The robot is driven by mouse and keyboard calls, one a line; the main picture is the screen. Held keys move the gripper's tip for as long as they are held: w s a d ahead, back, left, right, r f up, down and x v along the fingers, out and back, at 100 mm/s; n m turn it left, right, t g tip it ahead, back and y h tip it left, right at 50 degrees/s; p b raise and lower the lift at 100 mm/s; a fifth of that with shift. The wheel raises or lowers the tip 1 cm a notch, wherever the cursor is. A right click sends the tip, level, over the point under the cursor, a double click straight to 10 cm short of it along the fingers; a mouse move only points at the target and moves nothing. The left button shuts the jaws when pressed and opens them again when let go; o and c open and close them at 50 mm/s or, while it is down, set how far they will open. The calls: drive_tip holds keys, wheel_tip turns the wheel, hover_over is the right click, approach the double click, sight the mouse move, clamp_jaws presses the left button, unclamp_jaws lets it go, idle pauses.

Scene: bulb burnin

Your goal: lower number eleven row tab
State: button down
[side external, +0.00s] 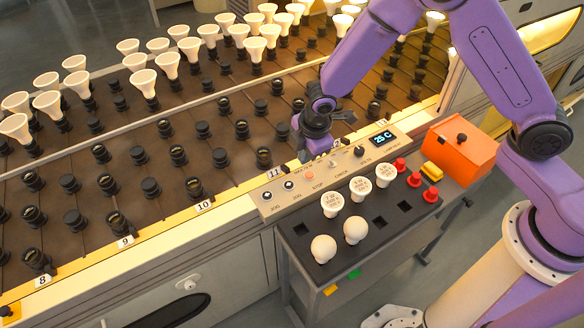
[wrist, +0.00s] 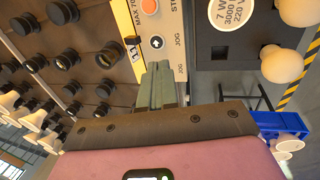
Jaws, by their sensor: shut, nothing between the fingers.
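The number eleven row tab (side external: 275,172) is a small white plate with black digits on the yellow edge strip, at the left end of the control panel. It also shows in the wrist view (wrist: 134,46), just left of my fingertips. I cannot tell whether it is raised or flat. My gripper (side external: 304,155) is above the rack edge, right of the tab in the side view; its fingertips are partly hidden there. In the wrist view my gripper's fingers (wrist: 160,72) are together and empty, pointing at the edge near the tab and the JOG button, apparently apart from the tab.
The control panel (side external: 330,168) has buttons and a display. A bench (side external: 292,232) holds several bulbs, red knobs and an orange box (side external: 460,148). Tabs for ten (side external: 203,206), nine (side external: 125,241) and eight (side external: 43,281) line the edge. Black sockets and white bulbs fill the rack.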

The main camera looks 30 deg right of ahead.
approach(279, 174)
drive_tip(key=s+f, duration=0.1)
drive_tip(key=s, duration=0.1)
drive_tip(key=s+d+f, duration=0.2)
drive_tip(key=s, duration=0.1)
drive_tip(key=shift+s+f, duration=0.1)
drive_tip(key=shift+s, duration=0.3)
drive_tip(key=w, duration=0.3)
drive_tip(key=shift+a+f, duration=0.1)
drive_tip(key=shift+f, duration=0.3)
drive_tip(key=shift+w+f, duration=0.15)
drive_tip(key=shift+w, duration=0.25)
